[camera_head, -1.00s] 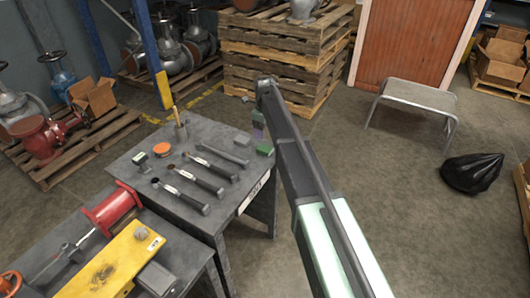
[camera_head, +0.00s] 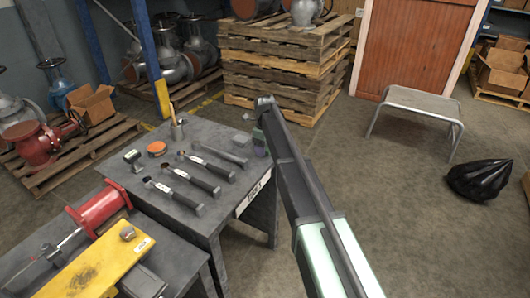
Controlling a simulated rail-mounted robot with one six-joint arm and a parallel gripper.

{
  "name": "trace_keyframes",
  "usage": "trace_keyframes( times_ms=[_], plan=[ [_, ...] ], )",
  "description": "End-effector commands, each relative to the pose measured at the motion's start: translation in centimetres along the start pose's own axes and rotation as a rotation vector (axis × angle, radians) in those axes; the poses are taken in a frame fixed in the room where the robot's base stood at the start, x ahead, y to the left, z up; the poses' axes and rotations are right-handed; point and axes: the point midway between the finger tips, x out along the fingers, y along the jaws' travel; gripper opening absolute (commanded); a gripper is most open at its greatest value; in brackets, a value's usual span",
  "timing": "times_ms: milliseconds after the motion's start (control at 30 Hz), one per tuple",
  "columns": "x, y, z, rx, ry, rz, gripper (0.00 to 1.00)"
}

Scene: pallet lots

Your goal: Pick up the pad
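The orange round pad (camera_head: 156,148) lies flat on the dark grey workbench (camera_head: 230,205), near its far left side. It is to the left of my arm and well apart from it. Small greenish and purple-grey parts show beside the far end of my arm, at the bench's right edge; they look like my wrist. My gripper's fingers are hidden, so I cannot see whether they hold anything.
Several hand tools (camera_head: 198,178) lie in a row right of the pad. A small dark block-shaped tool (camera_head: 133,158) and a cup with a brush (camera_head: 177,128) stand near it. A yellow plate (camera_head: 110,262) and red cylinder (camera_head: 100,208) are at front left. A step stool (camera_head: 418,103) stands right.

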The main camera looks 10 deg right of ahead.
Motion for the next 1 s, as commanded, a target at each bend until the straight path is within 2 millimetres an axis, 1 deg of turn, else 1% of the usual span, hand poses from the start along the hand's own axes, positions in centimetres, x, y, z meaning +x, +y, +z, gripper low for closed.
trace_keyframes(
  times_ms=[33, 200, 267, 567, 733, 867, 967, 1000],
  plan=[
    [0.0, 0.0, 0.0, 0.0, 0.0, 0.0, 0.59],
    [0.0, 0.0, 0.0, 0.0, 0.0, 0.0, 0.33],
    [0.0, 0.0, 0.0, 0.0, 0.0, 0.0, 0.25],
    [-0.3, 0.0, 0.0, 0.0, 0.0, 0.0, 0.24],
    [-1.9, 0.0, 0.0, 0.0, 0.0, 0.0, 0.24],
    [-4.4, 0.0, 0.0, 0.0, 0.0, 0.0, 0.24],
    [-7.5, 0.0, 0.0, 0.0, 0.0, 0.0, 0.24],
    [-9.0, 0.0, 0.0, 0.0, 0.0, 0.0, 0.24]
  ],
)
